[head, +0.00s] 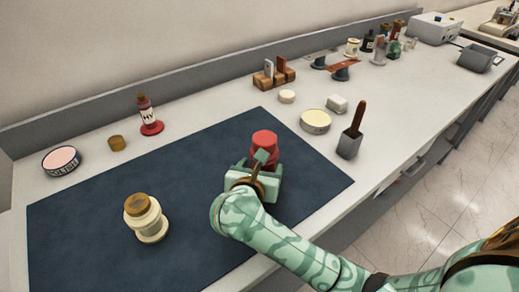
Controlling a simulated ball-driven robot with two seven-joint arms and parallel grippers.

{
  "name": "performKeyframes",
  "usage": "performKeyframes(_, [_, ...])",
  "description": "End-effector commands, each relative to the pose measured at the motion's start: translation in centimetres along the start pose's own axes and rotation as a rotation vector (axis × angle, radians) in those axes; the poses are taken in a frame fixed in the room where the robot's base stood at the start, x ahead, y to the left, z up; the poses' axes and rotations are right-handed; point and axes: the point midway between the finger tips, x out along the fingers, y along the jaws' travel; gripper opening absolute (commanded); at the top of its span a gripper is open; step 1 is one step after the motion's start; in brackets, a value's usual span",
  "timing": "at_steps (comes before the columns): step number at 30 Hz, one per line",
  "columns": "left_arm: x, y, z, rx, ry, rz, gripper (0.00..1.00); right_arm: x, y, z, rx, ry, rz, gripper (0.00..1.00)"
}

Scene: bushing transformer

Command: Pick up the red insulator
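The red insulator (265,138) is on or just above the dark blue mat (95,215), right of the mat's middle. Its rounded red top shows; its lower part is hidden behind my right gripper. My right gripper (263,160) is at the near side of the insulator, its green finger overlapping the red body in the picture. The fingers are mostly hidden, so I cannot tell whether they are closed on it or whether it is lifted. My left gripper is not in view.
A cream and brown bushing (147,220) stands on the mat's left half. A red-based HV bottle (148,115), a brown cap (117,143) and a round tin (62,162) are behind the mat. A cream disc (315,122) and a grey holder (349,145) stand to the right.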

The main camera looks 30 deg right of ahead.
Motion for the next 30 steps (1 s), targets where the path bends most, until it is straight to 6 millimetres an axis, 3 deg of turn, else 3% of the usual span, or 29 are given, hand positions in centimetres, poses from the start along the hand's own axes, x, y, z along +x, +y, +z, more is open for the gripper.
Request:
performKeyframes(4, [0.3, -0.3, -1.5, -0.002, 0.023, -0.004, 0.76, 0.3, -0.2, -0.3, -0.001, 0.001, 0.002, 0.7])
performKeyframes(8, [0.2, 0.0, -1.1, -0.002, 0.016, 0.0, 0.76, 0.2, -0.2, -0.2, -0.001, 0.001, 0.001, 0.7])
performKeyframes(13, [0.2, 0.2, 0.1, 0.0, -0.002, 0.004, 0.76, 0.2, -0.2, -0.2, -0.001, 0.001, 0.001, 0.29])
performKeyframes(14, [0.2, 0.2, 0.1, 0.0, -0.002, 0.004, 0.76, 0.2, -0.2, -0.2, -0.001, 0.001, 0.001, 0.27])
performKeyframes(23, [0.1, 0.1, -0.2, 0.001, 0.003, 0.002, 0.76, 0.1, -0.2, 0.1, 0.001, 0.0, 0.0, 0.27])
performKeyframes(30, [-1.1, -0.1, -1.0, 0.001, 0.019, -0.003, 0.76, -1.1, -0.1, 3.1, 0.007, -0.002, 0.002, 0.27])
